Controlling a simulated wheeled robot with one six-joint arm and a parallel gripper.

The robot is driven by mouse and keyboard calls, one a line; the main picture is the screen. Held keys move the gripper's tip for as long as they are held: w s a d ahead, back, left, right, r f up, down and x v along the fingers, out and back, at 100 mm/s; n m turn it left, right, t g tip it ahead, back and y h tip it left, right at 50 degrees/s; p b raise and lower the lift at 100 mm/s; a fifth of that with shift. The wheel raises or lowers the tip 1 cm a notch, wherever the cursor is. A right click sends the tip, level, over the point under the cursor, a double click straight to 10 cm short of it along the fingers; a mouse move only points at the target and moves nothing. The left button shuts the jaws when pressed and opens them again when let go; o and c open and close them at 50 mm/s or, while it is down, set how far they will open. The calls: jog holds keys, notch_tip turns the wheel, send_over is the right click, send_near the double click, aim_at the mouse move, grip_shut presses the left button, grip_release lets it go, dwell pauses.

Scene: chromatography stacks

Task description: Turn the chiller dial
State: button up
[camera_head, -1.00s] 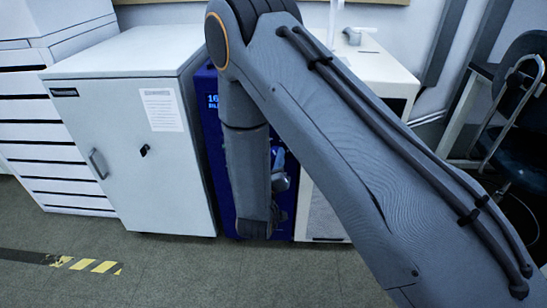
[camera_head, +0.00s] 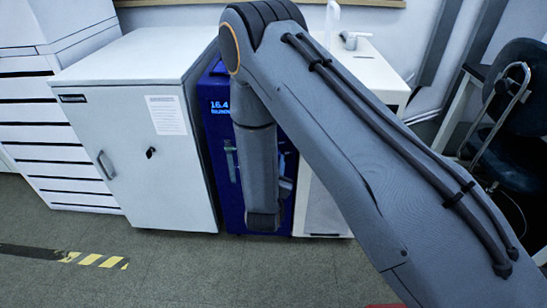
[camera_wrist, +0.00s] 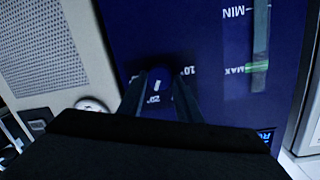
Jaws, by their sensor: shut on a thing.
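The chiller (camera_head: 221,132) is a tall dark blue unit between a white cabinet and a pale unit. Its lit display (camera_head: 221,105) reads about 16.4. My arm covers much of its front and hides the dial in the head view. In the wrist view, the chiller's blue front panel (camera_wrist: 205,45) appears upside down. My gripper (camera_wrist: 159,84) has one finger on each side of the small dark dial (camera_wrist: 158,76) and is shut on it. A white mark and scale numbers show close by; the dial's exact edge is dark.
The white cabinet (camera_head: 135,150) stands close on the left of the chiller. A pale unit (camera_head: 318,208) stands close on its right. A dark chair (camera_head: 515,110) is at the far right. The floor in front (camera_head: 200,270) is clear, with striped tape at left.

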jog(key=m+p, duration=0.1)
jog(key=m, duration=0.2)
jog(key=m+y+p, duration=0.1)
jog(key=m, duration=0.3)
jog(key=m+y+p, duration=0.1)
jog(key=m, duration=0.2)
jog(key=shift+d+f+m, duration=0.15)
jog(key=shift+d+m, duration=0.1)
jog(key=shift+m, duration=0.15)
dwell(0.5)
jog(key=o, duration=1)
jog(key=shift+o, duration=0.2)
jog(key=shift+s, duration=0.1)
jog(key=s, duration=0.7)
jog(key=shift+s+r+p, duration=0.3)
jog(key=shift+s+r, duration=0.05)
jog(key=shift+r, duration=0.1)
jog(key=shift+d, duration=0.1)
